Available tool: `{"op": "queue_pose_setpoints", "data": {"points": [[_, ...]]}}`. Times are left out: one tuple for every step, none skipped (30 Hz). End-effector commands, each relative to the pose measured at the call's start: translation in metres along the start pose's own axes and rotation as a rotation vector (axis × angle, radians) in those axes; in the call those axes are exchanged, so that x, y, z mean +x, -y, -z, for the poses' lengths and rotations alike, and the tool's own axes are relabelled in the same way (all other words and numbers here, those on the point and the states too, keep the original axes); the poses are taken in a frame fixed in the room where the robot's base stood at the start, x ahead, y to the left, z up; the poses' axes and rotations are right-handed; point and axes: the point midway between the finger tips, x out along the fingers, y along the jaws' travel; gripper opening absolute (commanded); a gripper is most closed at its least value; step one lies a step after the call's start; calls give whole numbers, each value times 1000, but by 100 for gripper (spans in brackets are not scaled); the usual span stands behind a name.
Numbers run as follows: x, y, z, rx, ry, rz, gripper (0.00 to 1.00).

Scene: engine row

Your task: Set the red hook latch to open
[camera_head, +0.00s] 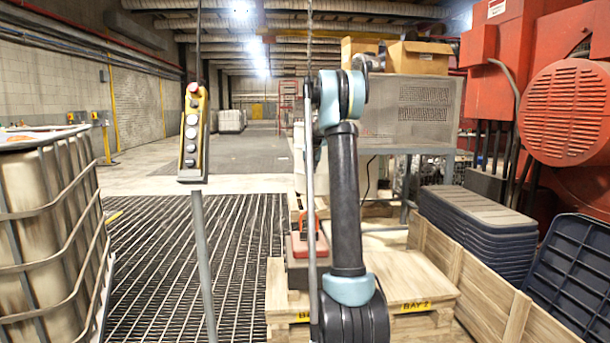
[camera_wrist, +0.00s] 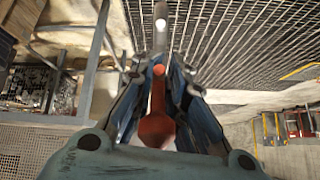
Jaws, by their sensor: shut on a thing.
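The red latch handle (camera_wrist: 156,122) shows in the wrist view as a red bar with a wide rounded lower end. My gripper (camera_wrist: 160,75) has its two dark fingers on either side of this bar, shut on it. In the head view a small red upright piece (camera_head: 306,228) stands on a red-topped block on the wooden pallet, partly behind a thin grey pole and my arm. I cannot make out my gripper in the head view. How far the latch is turned cannot be told.
A pendant control (camera_head: 194,133) hangs at the left above a grey post. A caged white tank (camera_head: 50,225) stands at the far left. A wooden crate (camera_head: 490,290) with dark stacked bins (camera_head: 478,225) and red machinery (camera_head: 570,110) are at the right. Floor grating (camera_head: 160,260) lies open between.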

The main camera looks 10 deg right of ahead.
Motion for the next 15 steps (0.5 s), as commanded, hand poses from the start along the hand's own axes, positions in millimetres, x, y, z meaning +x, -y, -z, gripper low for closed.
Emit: {"op": "queue_pose_setpoints", "data": {"points": [[1, -8, 6, 7, 0, -9, 0], [1, -10, 7, 9, 5, -11, 0], [0, -13, 7, 10, 11, -13, 0], [0, -14, 7, 11, 14, -15, 0], [0, -15, 8, 12, 17, -16, 0], [0, -16, 8, 12, 20, -17, 0], [0, -16, 8, 12, 21, -17, 0], [0, -17, 8, 13, 22, -18, 0], [0, -17, 8, 12, 23, -18, 0], [0, -17, 8, 12, 23, -18, 0], [0, -17, 8, 12, 23, -18, 0], [0, -17, 8, 12, 22, -18, 0], [0, -17, 8, 12, 22, -18, 0], [0, -17, 8, 12, 22, -18, 0], [0, -17, 8, 12, 22, -18, 0]]}}
